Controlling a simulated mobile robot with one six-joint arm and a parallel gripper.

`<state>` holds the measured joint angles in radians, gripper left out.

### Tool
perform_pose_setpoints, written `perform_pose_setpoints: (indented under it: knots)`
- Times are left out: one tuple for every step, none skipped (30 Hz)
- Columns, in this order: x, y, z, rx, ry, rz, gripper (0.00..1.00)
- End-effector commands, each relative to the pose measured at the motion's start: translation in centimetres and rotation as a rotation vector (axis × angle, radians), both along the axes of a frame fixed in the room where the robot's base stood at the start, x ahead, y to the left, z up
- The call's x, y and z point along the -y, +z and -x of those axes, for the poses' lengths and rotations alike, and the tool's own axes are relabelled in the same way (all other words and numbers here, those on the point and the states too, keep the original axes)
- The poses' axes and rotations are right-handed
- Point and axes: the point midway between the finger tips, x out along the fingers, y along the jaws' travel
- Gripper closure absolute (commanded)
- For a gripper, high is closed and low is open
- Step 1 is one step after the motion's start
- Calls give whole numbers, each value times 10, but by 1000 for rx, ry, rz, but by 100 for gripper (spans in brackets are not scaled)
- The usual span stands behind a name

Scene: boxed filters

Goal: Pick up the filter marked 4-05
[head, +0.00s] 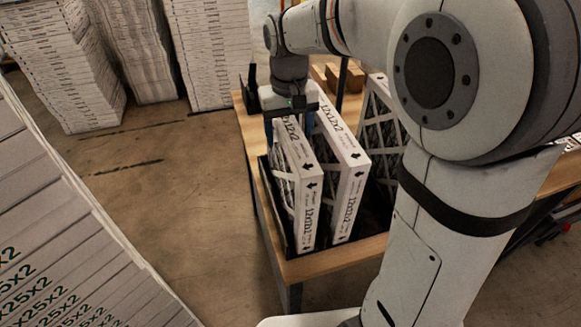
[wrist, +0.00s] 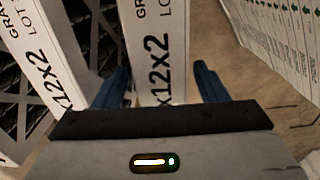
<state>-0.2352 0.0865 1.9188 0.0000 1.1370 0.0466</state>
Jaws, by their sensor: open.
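Boxed filters with white frames and black print stand on edge in a dark holder (head: 264,190) on the wooden table. The leftmost filter (head: 306,205) stands beside a second filter (head: 349,190), both printed 12x12x2. I cannot read a 4-05 mark on any of them. My gripper (head: 290,127) is open at the far end of the leftmost filter. In the wrist view, my gripper's blue fingers (wrist: 161,86) stand on either side of one filter's white edge (wrist: 157,45), with space on both sides. Another filter (wrist: 45,60) leans close on the left.
A third filter (head: 382,125) is partly hidden behind my arm. The wooden table (head: 335,262) has small cardboard boxes (head: 345,78) at the back. Tall carton stacks (head: 65,65) stand behind, with a large stack (head: 60,250) at left. The floor between is clear.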

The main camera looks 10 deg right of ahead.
Motion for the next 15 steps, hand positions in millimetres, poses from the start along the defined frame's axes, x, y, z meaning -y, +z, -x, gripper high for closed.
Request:
perform_pose_setpoints:
  knots:
    - [-1, -6, 0, -4, 2, 1, 34]
    - [-1, -10, 1, -4, 3, 1, 34]
    - [-2, -14, 1, -2, 4, 0, 34]
    - [-2, -16, 1, -1, 5, 0, 34]
    - [-2, -18, 1, -1, 6, 0, 34]
    - [-3, -20, 1, 0, 6, 0, 34]
    - [-3, -20, 1, 0, 7, 0, 34]
    - [-3, -21, 1, 1, 7, 0, 34]
    - [-3, -21, 1, 1, 7, 0, 34]
    - [-3, -21, 1, 1, 7, 0, 34]
    - [-3, -21, 1, 1, 8, 0, 34]
    - [-3, -21, 1, 1, 8, 0, 34]
    - [-3, -21, 1, 1, 8, 0, 35]
    - [-3, -21, 1, 1, 8, 0, 38]
    - [-3, -21, 1, 1, 8, 0, 41]
